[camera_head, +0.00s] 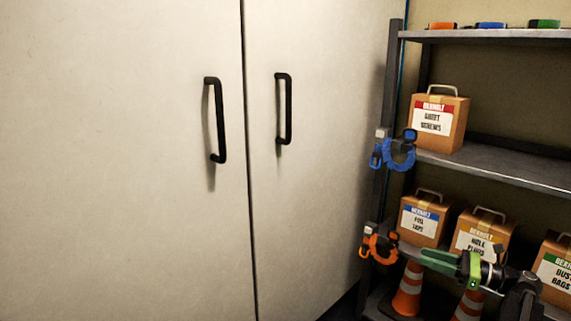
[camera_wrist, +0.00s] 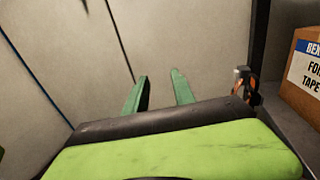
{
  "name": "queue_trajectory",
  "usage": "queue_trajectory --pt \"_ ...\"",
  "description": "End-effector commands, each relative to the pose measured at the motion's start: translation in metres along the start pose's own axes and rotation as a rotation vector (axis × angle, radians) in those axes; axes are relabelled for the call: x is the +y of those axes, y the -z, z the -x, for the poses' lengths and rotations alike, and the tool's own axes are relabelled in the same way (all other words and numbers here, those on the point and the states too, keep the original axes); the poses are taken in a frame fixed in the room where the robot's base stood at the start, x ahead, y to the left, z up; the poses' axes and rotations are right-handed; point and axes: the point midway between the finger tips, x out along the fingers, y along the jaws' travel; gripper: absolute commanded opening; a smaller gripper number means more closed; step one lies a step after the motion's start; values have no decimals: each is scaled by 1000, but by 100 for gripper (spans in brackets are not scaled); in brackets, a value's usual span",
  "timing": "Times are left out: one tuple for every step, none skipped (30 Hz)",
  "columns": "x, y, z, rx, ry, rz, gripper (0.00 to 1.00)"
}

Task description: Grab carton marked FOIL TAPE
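The FOIL TAPE carton (camera_head: 421,219) is a brown box with a blue-topped white label and a handle on top. It stands at the left end of the lower shelf in the head view. In the wrist view the carton (camera_wrist: 303,75) is cut off at the right edge. My gripper (camera_head: 424,255) is green and sits in front of the lower shelf, low and close to the carton in the picture. In the wrist view its two fingers (camera_wrist: 160,88) are apart with nothing between them, pointing at the pale doors, left of the carton.
A HOLE PLUGS carton (camera_head: 482,235) and a DUST BAGS carton (camera_head: 555,270) stand to the right. An orange clamp (camera_head: 379,243) and a blue clamp (camera_head: 394,151) hang on the shelf post. Striped cones (camera_head: 408,291) stand below. Pale cabinet doors (camera_head: 120,160) fill the left.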

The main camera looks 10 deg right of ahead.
Motion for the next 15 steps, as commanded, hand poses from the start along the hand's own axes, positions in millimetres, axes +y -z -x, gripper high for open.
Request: queue_trajectory --pt "6 -31 -26 3 -40 -1 31" --pt "10 -40 -40 8 -63 -2 31" --pt "16 -55 -63 17 -99 -3 31" --pt "23 -66 -81 28 -129 -5 31" --pt "30 -78 -101 43 -161 -7 31" --pt "42 -93 -129 67 -205 -9 31" --pt "53 -104 -150 88 -240 -10 31" --pt "64 -114 -170 113 -274 -8 31" --pt "79 -125 -196 147 -319 3 31" --pt "92 -133 -214 174 -352 14 31" --pt "105 -140 -232 202 -386 30 31" --pt "123 -150 -254 240 -431 57 31" --pt "137 -156 -269 270 -464 83 31" --pt "151 -162 -284 300 -499 111 31" --pt "171 -170 -302 341 -547 155 31"
